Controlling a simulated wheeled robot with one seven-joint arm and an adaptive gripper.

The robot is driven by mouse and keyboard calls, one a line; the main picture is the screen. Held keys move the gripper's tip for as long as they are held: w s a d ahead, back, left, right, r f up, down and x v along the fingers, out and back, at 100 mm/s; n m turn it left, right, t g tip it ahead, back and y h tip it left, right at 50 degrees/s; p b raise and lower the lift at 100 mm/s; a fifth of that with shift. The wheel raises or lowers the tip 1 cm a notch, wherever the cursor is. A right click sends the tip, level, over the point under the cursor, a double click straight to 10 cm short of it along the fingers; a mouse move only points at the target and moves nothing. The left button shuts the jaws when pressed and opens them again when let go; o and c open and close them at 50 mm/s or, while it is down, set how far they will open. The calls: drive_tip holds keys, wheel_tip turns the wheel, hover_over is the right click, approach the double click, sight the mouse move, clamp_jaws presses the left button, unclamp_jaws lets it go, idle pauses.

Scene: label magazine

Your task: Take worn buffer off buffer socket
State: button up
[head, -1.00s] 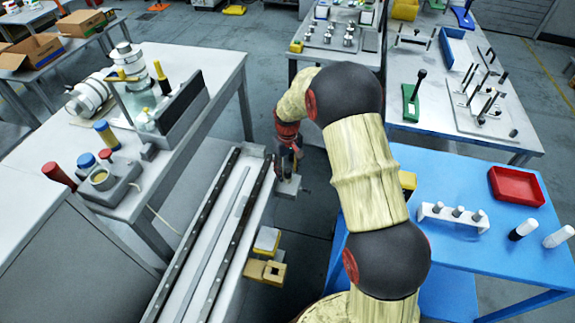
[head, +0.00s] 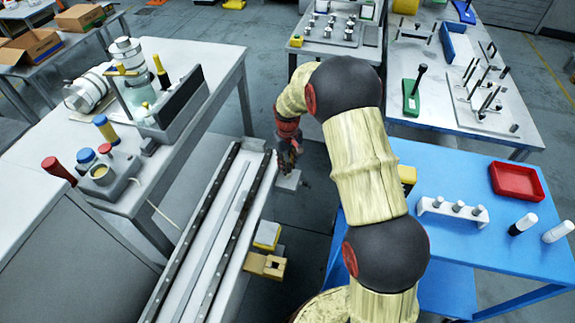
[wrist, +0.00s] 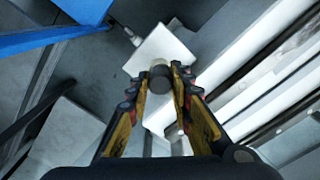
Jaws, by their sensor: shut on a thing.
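My gripper (head: 289,158) is beside the end of the long railed track and above a pale grey block, which looks like the buffer socket (head: 288,181). In the wrist view its fingertips (wrist: 161,80) are closed on a short, dark grey round piece, which looks like the worn buffer (wrist: 160,76). The pale socket block (wrist: 163,48) shows behind and below the piece. I cannot tell whether the piece still touches the block. In the head view the gripper hides the piece.
On the right, a blue table (head: 465,265) holds a white rack (head: 452,211) and a red tray (head: 517,181).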

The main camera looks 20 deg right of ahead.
sight(288, 165)
drive_tip(key=shift+r, duration=0.15)
clamp_jaws()
drive_tip(key=shift+r+p, duration=1.95)
drive_tip(key=shift+r, duration=0.8)
